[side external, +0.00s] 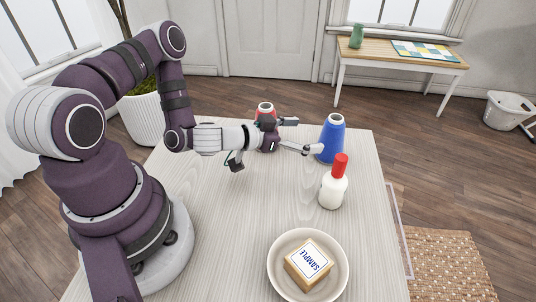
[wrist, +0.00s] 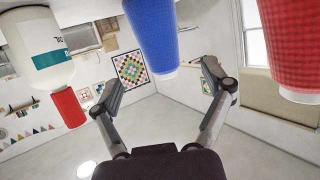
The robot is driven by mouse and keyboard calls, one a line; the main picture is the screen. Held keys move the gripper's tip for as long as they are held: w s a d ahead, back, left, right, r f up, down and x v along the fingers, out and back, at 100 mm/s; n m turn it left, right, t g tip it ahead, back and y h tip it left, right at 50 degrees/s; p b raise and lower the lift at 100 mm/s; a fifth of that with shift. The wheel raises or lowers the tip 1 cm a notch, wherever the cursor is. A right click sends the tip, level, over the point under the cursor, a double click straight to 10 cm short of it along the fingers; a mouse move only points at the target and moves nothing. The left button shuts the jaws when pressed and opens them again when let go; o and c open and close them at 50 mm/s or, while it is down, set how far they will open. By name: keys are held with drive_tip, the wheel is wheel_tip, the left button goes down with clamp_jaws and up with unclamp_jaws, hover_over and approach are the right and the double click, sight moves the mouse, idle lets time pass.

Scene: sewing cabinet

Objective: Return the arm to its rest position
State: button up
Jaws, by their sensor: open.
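My gripper (side external: 304,136) is level above the pale wooden table (side external: 220,210), its fingers pointing right. The wrist view shows its two fingers (wrist: 164,82) spread wide with nothing between them. A blue cone-shaped spool (side external: 332,140) stands upright just beyond the fingertips; in the wrist view it hangs inverted (wrist: 152,35), ahead of the fingers. A red spool (side external: 265,108) stands behind my gripper, partly hidden by it; it also shows at the wrist view's right edge (wrist: 292,45). My arm reaches out bent from its base at the left.
A white bottle with a red cap (side external: 333,187) stands right of my gripper. A bowl (side external: 276,280) at the front holds a block labelled SAMPLE (side external: 309,264). The table's left-middle surface is clear. A side table (side external: 400,56) stands at the back right.

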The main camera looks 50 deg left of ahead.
drive_tip(key=shift+d+r+m+h, duration=0.35)
drive_tip(key=shift+m+h, duration=0.15)
drive_tip(key=shift+m, duration=0.1)
drive_tip(key=s+d+r+m+g+h, duration=0.3)
drive_tip(key=s+d+r+m+g, duration=0.2)
drive_tip(key=m+g, duration=0.15)
drive_tip(key=s+a+r+n+g+y, duration=0.2)
drive_tip(key=s+a+r+n+y, duration=0.4)
drive_tip(key=s+n, duration=0.4)
wheel_tip(320, 180, up, 3)
drive_tip(key=shift+s+a+f+y, duration=0.1)
drive_tip(key=shift+s+a+y, duration=0.4)
drive_tip(key=shift+a, duration=0.4)
